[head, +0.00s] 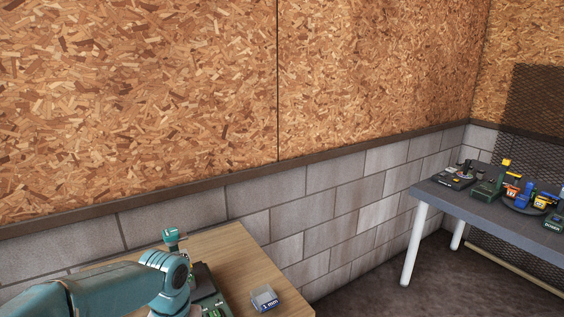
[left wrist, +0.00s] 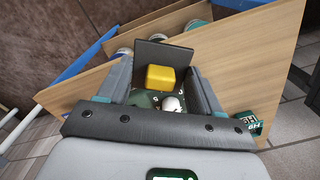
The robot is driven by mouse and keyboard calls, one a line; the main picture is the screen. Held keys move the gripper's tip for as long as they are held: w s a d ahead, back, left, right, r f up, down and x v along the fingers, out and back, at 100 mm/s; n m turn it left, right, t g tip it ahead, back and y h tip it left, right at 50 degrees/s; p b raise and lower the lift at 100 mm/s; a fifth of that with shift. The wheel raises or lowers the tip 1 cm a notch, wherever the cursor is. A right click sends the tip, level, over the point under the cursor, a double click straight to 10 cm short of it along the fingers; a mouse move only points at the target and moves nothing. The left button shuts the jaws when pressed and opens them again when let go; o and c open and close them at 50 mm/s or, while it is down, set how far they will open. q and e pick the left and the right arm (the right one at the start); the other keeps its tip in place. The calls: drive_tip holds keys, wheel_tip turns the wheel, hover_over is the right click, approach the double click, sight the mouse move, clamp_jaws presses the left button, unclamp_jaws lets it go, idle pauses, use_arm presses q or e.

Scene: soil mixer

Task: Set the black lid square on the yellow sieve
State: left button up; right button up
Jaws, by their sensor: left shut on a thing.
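My left gripper (left wrist: 160,90) is shut on a dark flat plate (left wrist: 155,52), which looks like the black lid, spanning between its two fingers in the left wrist view. A yellow block (left wrist: 161,78) shows between the fingers in front of the plate; I cannot tell if it is part of the lid or the yellow sieve. A small white round thing (left wrist: 171,103) lies just below it. In the head view my left arm comes in at the lower left and hides its gripper. No yellow sieve is clear there. My right gripper is not in view.
A small grey square box (head: 265,297) labelled "1 mm" in blue sits on the wooden table (head: 232,247). A teal-topped thing (head: 172,236) stands near the arm. A green labelled box (left wrist: 250,123) shows in the wrist view. A grey table (head: 480,212) with several items stands right.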

use_arm(q)
drive_tip(key=s+f, duration=0.2)
drive_tip(key=f, duration=0.1)
drive_tip(key=shift+s+a+f, duration=0.1)
drive_tip(key=shift+a+f, duration=0.05)
drive_tip(key=shift+f, duration=0.1)
drive_tip(key=shift+d+f, duration=0.25)
drive_tip(key=shift+f, duration=0.2)
